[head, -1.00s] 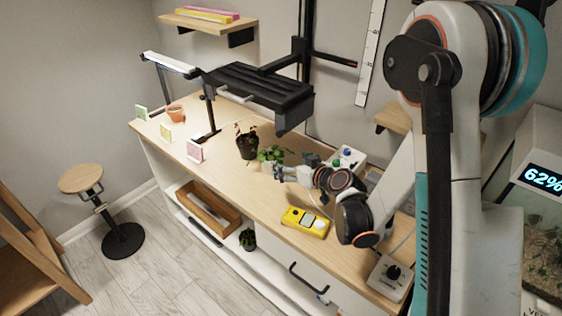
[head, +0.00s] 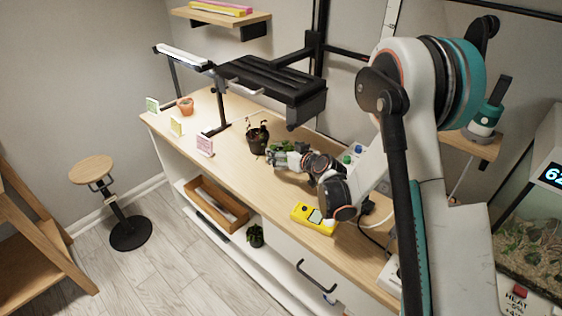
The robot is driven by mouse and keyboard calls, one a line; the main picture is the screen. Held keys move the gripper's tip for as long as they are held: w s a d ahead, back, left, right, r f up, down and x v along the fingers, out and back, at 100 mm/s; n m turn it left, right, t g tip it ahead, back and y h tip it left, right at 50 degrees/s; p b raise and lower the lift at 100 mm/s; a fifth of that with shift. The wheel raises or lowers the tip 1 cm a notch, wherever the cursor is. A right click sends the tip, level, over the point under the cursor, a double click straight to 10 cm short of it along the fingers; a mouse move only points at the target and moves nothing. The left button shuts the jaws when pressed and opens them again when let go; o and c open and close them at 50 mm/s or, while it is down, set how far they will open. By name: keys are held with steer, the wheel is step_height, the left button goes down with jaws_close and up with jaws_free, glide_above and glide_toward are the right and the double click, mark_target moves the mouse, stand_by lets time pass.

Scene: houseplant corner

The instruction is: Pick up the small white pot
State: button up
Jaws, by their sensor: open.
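A leafy green plant (head: 291,146) stands on the wooden bench, right at my gripper. A small white pot is not clearly visible; my gripper and the leaves cover the spot below the plant, so I cannot tell whether the plant sits in it. My gripper (head: 274,158) is open, low over the bench and just in front of the leaves. I cannot tell whether its fingers reach around a pot. A dark pot (head: 257,143) with a sparse plant stands just left of my gripper.
The bench (head: 232,168) is clear in front. A yellow meter (head: 314,218) lies near the front edge. A black lamp panel (head: 270,82) overhangs the back. A terracotta pot (head: 186,106) and cards, one pink (head: 205,146), stand at left. A wooden tray (head: 216,205) is on the shelf below.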

steer(key=shift+x, duration=1.2)
steer(key=c, duration=1.3)
steer(key=shift+r, duration=0.15)
